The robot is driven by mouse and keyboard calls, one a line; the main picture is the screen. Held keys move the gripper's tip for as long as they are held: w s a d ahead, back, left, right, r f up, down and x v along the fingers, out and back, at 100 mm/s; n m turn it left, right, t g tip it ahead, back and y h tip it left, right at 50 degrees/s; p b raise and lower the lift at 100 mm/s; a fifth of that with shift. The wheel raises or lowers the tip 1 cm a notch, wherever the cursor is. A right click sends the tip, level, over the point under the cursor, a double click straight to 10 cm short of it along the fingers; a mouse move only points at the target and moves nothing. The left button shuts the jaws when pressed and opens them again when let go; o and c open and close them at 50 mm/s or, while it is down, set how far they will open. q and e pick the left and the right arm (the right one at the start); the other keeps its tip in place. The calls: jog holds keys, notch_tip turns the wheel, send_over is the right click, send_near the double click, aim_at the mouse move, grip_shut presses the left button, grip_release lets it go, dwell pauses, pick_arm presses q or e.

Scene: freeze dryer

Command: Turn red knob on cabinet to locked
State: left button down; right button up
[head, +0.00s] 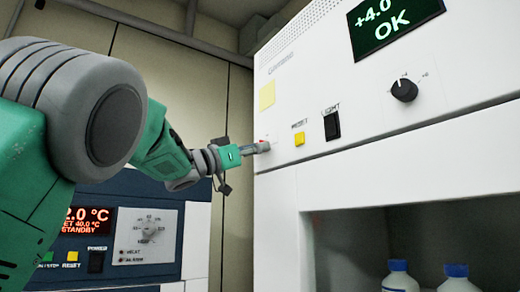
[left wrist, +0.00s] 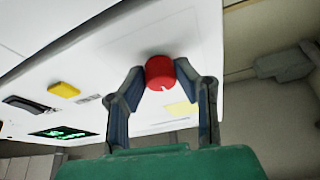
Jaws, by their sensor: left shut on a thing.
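The red knob (left wrist: 160,73) sits on the white front panel of the cabinet (head: 350,93). In the left wrist view a small white mark shows on its lower edge. My left gripper (left wrist: 161,86) has one finger on each side of the knob and is shut on it. In the head view the left gripper (head: 262,147) reaches from the left to the panel's lower left corner. There the fingers hide most of the knob, and only a trace of red shows. My right gripper is in neither view.
A yellow button (head: 299,139), a black switch (head: 332,125) and a black dial (head: 404,90) are to the right on the panel. A display (head: 396,22) reads +4.0 OK. Bottles (head: 398,278) stand in the opening below. A blue unit (head: 120,240) is at lower left.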

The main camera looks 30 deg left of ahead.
pick_arm(q)
jog(key=m+g+h, duration=0.1)
jog(key=m, duration=0.3)
jog(key=shift+w+f+p, duration=0.1)
jog(key=shift+p, duration=0.25)
jog(key=m+g+p, duration=0.1)
jog(key=m+g, duration=0.1)
jog(key=m, duration=0.2)
jog(key=m+g+h, duration=0.1)
jog(key=m+g, duration=0.1)
jog(key=m, duration=0.2)
jog(key=m+g+h+p, duration=0.1)
jog(key=m, duration=0.4)
jog(key=shift+w+a+g+p, duration=0.1)
jog(key=shift+a+g+p, duration=0.2)
jog(key=shift+g, duration=0.1)
jog(key=shift+m+g+y+p, duration=0.3)
jog(key=shift+m+g+y, duration=0.3)
jog(key=shift+m, duration=1.4)
jog(key=c, duration=1.3)
grip_release()
jog(key=shift+r, duration=0.2)
jog(key=shift+o, duration=0.2)
jog(key=shift+r, duration=0.1)
